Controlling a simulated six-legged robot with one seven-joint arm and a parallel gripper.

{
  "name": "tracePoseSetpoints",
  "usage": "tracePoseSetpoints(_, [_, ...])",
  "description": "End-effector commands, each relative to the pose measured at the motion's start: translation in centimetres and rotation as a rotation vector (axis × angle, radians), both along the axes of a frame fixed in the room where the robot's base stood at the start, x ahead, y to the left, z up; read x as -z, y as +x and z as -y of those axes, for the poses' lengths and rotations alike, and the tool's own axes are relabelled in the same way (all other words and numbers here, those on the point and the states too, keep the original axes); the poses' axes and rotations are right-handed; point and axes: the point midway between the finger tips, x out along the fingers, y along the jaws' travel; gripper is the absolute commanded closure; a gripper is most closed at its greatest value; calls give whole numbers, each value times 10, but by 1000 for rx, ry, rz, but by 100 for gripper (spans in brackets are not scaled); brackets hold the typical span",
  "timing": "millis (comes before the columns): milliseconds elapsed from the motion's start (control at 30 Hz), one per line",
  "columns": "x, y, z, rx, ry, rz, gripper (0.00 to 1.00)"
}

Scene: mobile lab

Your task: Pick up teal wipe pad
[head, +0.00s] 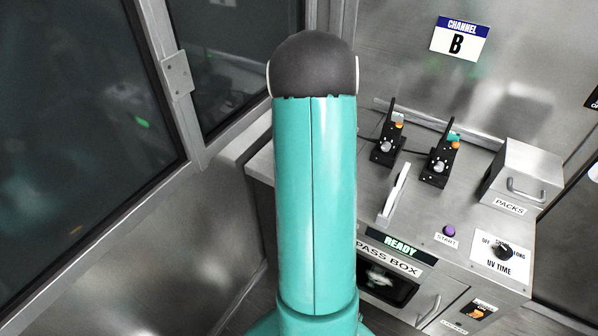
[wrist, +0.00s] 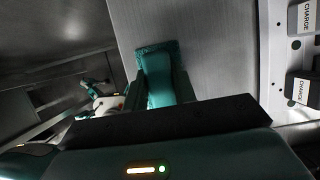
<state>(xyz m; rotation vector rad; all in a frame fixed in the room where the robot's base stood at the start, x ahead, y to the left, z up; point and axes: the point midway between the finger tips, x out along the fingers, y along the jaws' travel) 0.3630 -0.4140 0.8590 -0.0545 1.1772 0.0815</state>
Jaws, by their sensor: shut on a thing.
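The teal wipe pad (wrist: 158,62) shows in the wrist view, a soft, dark teal piece with a wider far end. My gripper (wrist: 160,84) has its dark fingers on either side of the pad and is shut on it. The pad's near end is hidden behind the gripper body. A grey metal surface lies behind the pad; I cannot tell whether the pad touches it. In the head view my own arm fills the middle, and neither the gripper nor the pad can be made out.
The metal bench carries two black handheld units (head: 387,150) (head: 439,165), a PACKS box (head: 523,172), a purple START button (head: 449,230) and a UV TIME dial (head: 503,251). The pass box (head: 388,284) opens in its front. CHARGE blocks (wrist: 303,91) stand at right in the wrist view.

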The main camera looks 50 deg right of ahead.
Motion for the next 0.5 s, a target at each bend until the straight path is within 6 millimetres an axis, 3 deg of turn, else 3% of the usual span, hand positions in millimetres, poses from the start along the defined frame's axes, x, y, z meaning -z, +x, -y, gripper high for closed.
tracePoseSetpoints(267, [-3, 0, 0, 0, -1, 1, 96])
tracePoseSetpoints(500, [-26, 1, 0, -2, -4, 2, 96])
